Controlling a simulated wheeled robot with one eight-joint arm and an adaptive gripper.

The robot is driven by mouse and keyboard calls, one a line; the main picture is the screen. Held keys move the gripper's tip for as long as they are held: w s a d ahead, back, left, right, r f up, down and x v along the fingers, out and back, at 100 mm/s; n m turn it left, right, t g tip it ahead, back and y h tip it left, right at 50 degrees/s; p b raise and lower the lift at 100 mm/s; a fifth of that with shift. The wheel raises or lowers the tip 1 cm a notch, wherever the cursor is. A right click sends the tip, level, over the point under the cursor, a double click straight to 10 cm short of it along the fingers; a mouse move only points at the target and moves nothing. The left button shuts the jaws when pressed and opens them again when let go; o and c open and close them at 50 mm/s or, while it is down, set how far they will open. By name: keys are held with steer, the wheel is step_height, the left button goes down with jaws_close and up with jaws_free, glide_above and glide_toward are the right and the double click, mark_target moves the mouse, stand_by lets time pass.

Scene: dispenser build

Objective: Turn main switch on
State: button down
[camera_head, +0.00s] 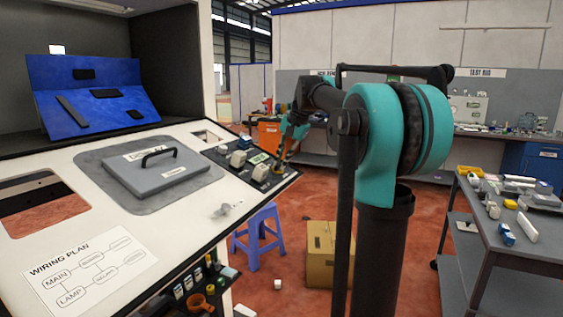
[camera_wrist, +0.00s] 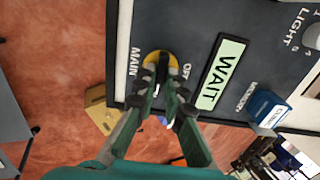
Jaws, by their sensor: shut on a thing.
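The main switch is a round yellow-based knob (camera_wrist: 152,58) on the dark control panel, with the labels MAIN and OFF on either side in the wrist view. My gripper (camera_wrist: 162,84) is over the knob, its green and dark fingers closed on the knob's middle, which they largely hide. Which way the knob's handle points cannot be told. In the head view my gripper (camera_head: 280,160) reaches down to the right end of the dark panel (camera_head: 222,154). A pale display (camera_wrist: 222,74) beside the switch reads WAIT.
A blue module (camera_wrist: 266,107) and a LIGHT knob (camera_wrist: 312,36) share the panel. A grey lidded plate with a handle (camera_head: 150,178) and a wiring plan sheet (camera_head: 85,268) are on the white bench. A purple stool (camera_head: 258,238) and a cardboard box (camera_head: 325,262) stand on the floor.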

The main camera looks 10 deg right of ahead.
stand_by(0.3)
steer(key=c, duration=1.6)
jaws_free()
steer(key=v, duration=1.2)
